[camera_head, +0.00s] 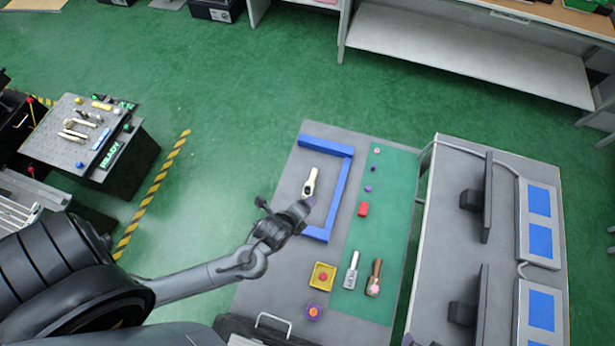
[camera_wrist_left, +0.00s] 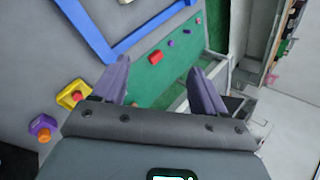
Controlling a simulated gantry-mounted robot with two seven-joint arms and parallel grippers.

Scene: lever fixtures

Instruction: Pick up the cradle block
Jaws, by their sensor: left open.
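No part is labelled as the cradle block, so I cannot tell for sure which one it is. A small red block (camera_head: 363,209) lies on the green mat and also shows in the left wrist view (camera_wrist_left: 155,57). A yellow square block with a red centre (camera_head: 323,275) sits on the grey table and shows in the left wrist view (camera_wrist_left: 73,94). A purple block with an orange top (camera_head: 314,312) sits near it (camera_wrist_left: 43,128). My left gripper (camera_head: 308,203) is open and empty above the table, left of the red block. My right gripper is not in view.
A blue frame (camera_head: 343,185) borders the table area around a cream lever-like part (camera_head: 310,183). Small purple pieces (camera_head: 368,189), a silver tool (camera_head: 352,270) and a brown-handled tool (camera_head: 374,278) lie on the green mat (camera_head: 393,230). A grey bench (camera_head: 450,250) stands to the right.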

